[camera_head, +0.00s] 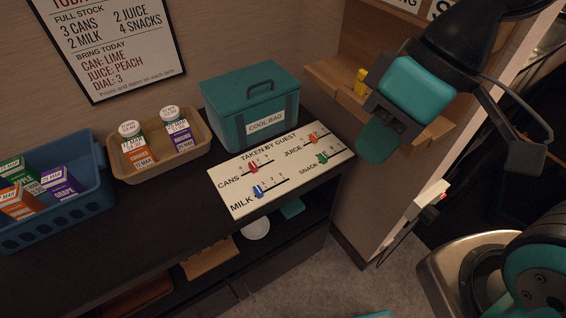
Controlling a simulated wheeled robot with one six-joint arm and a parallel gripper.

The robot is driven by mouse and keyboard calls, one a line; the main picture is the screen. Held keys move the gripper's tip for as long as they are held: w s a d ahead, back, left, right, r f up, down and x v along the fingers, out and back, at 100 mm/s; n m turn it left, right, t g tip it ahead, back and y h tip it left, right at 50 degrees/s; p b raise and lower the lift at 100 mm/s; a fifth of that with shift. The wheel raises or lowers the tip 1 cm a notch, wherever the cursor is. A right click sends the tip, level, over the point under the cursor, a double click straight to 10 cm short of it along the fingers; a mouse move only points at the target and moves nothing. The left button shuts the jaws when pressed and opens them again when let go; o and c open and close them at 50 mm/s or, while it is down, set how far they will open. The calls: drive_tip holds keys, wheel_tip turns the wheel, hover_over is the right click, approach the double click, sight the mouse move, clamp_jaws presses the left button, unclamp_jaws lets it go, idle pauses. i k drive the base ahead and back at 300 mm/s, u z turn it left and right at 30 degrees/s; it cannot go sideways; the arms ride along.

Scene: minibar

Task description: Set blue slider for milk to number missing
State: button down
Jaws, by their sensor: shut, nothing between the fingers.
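The blue slider (257,192) sits on the MILK line of the white "TAKEN BY GUEST" board (235,206), toward the left end of its line. The number beside it is too small to read. My gripper (376,143) is shut and empty, in the air to the right of the board, apart from all sliders. The wall poster (112,45) reads full stock 3 cans, 2 milk, 2 juice, 4 snacks.
Red (253,168), orange (313,138) and green (321,158) sliders share the board. A teal cool bag (232,104) stands behind it. A blue basket (92,196) holds several cartons at left. A yellow object (360,82) stands on the wooden shelf (325,77).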

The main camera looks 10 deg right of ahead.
sight(257, 191)
drive_tip(key=k, duration=1.25)
drive_tip(key=u, duration=0.65)
drive_tip(key=i, duration=1.3)
drive_tip(key=z, duration=0.5)
